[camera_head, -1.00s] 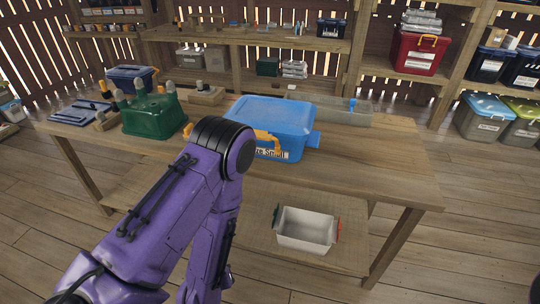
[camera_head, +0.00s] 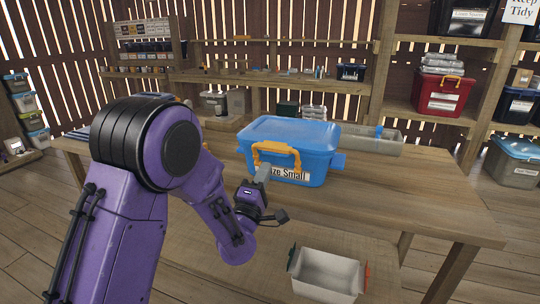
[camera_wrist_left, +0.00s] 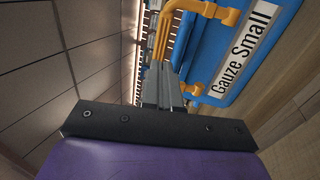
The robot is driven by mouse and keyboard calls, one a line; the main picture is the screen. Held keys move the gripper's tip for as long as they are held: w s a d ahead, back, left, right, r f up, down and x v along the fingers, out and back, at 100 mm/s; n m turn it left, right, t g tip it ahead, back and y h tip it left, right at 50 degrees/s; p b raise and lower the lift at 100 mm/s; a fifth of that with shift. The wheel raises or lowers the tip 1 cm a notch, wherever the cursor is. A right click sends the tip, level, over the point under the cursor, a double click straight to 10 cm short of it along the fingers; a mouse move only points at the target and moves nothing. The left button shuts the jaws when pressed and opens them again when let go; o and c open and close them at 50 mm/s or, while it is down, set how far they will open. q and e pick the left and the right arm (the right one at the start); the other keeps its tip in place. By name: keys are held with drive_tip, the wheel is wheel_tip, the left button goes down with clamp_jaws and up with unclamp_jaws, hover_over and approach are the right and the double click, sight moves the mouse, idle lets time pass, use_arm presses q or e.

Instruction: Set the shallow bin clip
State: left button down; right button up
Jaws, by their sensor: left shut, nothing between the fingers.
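A blue lidded bin (camera_head: 310,165) stands on the wooden table, its lid on; its label reads "Gauze Small" in the left wrist view (camera_wrist_left: 240,52). An orange clip (camera_head: 276,147) spans its front just below the lid; I cannot tell if it is latched. It also shows in the left wrist view (camera_wrist_left: 207,9). My left gripper (camera_head: 263,172) is shut and empty, in front of the bin by the clip's left part. In the left wrist view its fingers (camera_wrist_left: 160,80) point toward the clip and overlap it; contact is unclear. My right gripper is out of view.
A grey open tray (camera_head: 365,139) lies behind the blue bin on the right. A small white open bin (camera_head: 326,272) sits low in front of the table. The tabletop (camera_head: 410,195) right of the blue bin is clear. Shelves with a red bin (camera_head: 438,95) stand behind.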

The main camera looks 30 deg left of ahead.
sight(274, 148)
use_arm(q)
drive_tip(key=x, duration=0.5)
drive_tip(key=shift+f+p, duration=0.1)
drive_tip(key=shift+p, duration=0.3)
drive_tip(key=shift+w+r+p, duration=0.1)
drive_tip(key=shift+r+p, duration=0.15)
drive_tip(key=shift+p, duration=0.15)
drive_tip(key=p, duration=0.2)
drive_tip(key=r+g+p, duration=0.1)
drive_tip(key=p, duration=0.1)
drive_tip(key=shift+w+a+r, duration=0.1)
drive_tip(key=shift+w+a, duration=0.05)
drive_tip(key=shift+w, duration=0.25)
drive_tip(key=shift+w+a, duration=0.1)
drive_tip(key=shift+w, duration=0.25)
